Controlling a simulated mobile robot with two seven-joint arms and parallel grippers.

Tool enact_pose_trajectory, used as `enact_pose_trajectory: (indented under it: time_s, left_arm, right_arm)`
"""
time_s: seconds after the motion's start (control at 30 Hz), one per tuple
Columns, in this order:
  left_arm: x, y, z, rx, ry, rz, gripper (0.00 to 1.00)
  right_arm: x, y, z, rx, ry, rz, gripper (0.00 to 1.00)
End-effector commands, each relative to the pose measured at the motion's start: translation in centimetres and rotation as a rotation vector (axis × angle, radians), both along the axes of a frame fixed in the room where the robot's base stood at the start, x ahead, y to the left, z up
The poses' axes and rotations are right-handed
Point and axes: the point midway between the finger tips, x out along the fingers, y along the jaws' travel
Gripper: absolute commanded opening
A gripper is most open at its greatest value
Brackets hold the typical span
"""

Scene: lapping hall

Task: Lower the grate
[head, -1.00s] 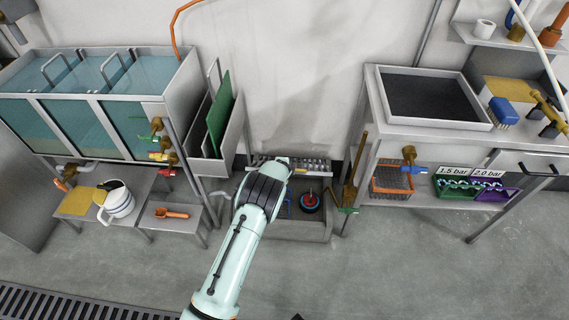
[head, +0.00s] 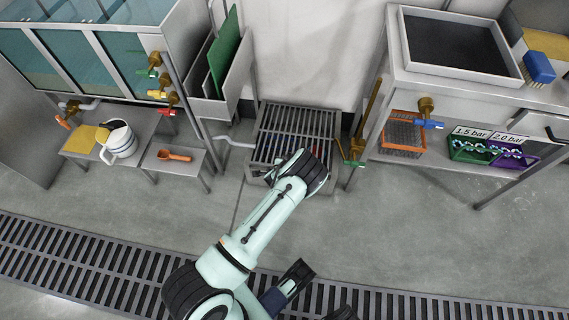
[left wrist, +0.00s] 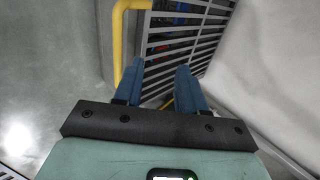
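The grate (head: 297,122), a grey metal frame with parallel bars, lies over the low basin (head: 322,188) between the two benches. I cannot tell whether it is fully flat; my arm hides its front part. In the left wrist view the grate (left wrist: 186,42) fills the top middle, with red and blue things showing between its bars. My left gripper (left wrist: 160,82) has its two blue fingers apart, at the grate's near corner, and no grip shows. In the head view my wrist hides these fingers.
A pale bent pipe (head: 234,143) lies left of the basin. A rod with a green-handled valve (head: 352,160) stands close on its right. A floor drain (head: 400,303) crosses the front; the floor between is clear.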

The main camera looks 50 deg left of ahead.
Motion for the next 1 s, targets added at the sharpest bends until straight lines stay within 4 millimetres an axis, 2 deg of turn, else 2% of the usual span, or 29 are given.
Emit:
enact_pose_trajectory:
  time_s: [0.13, 0.23, 0.43, 0.47, 0.53, 0.7, 1.0]
  left_arm:
    - [-0.1, -0.2, 0.4, -0.001, 0.0, -0.001, 0.4]
    - [-0.6, -0.7, 1.3, 0.0, -0.001, -0.002, 0.4]
    - [-2.8, -2.4, 4.8, -0.001, -0.001, -0.001, 0.4]
    - [-3.1, -2.7, 5.3, -0.002, -0.001, -0.001, 0.4]
    - [-3.9, -3.4, 6.5, -0.001, -0.002, -0.001, 0.4]
    - [-5.5, -4.7, 8.9, 0.0, -0.001, -0.001, 0.4]
    - [-6.7, -5.6, 10.3, 0.0, 0.0, 0.001, 0.4]
  right_arm:
    - [0.3, 0.0, 0.3, -0.001, -0.009, 0.0, 0.42]
    - [1.1, 0.1, 1.2, -0.002, -0.037, 0.003, 0.42]
    - [3.9, 0.7, 4.4, -0.004, -0.135, 0.009, 0.42]
    - [3.9, 0.8, 4.8, -0.001, -0.136, 0.012, 0.42]
    - [2.4, 1.4, 5.2, 0.014, -0.096, 0.022, 0.42]
    - [0.6, 2.4, 6.2, 0.04, -0.047, 0.04, 0.42]
    - [-0.6, 3.0, 6.8, 0.056, -0.015, 0.051, 0.42]
